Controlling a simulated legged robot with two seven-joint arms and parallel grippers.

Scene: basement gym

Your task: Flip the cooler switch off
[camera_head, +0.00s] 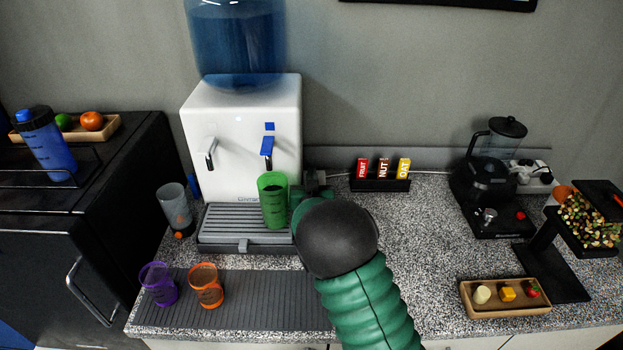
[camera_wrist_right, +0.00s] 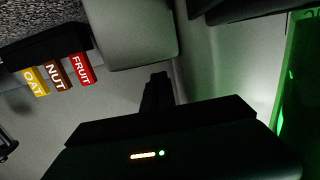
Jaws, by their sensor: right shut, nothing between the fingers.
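The water cooler (camera_head: 240,135) is a white box with a blue bottle on top, against the back wall. It has a white tap and a blue tap on its front. No switch shows on the sides I can see, so its setting cannot be told. A green cup (camera_head: 272,200) stands on the grey drip tray, and its green wall shows at the right edge of the wrist view (camera_wrist_right: 300,90). My right gripper (camera_head: 313,182) is beside the cooler's right side, partly hidden by my wrist. Its dark fingers are shut and empty in the wrist view (camera_wrist_right: 157,90).
A black rack (camera_head: 382,184) of FRUIT, NUT and OAT packets is right of my gripper. A clear cup (camera_head: 174,207) stands left of the drip tray. Purple (camera_head: 159,284) and orange (camera_head: 206,286) cups stand on the front mat. A black blender (camera_head: 490,180) is at right.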

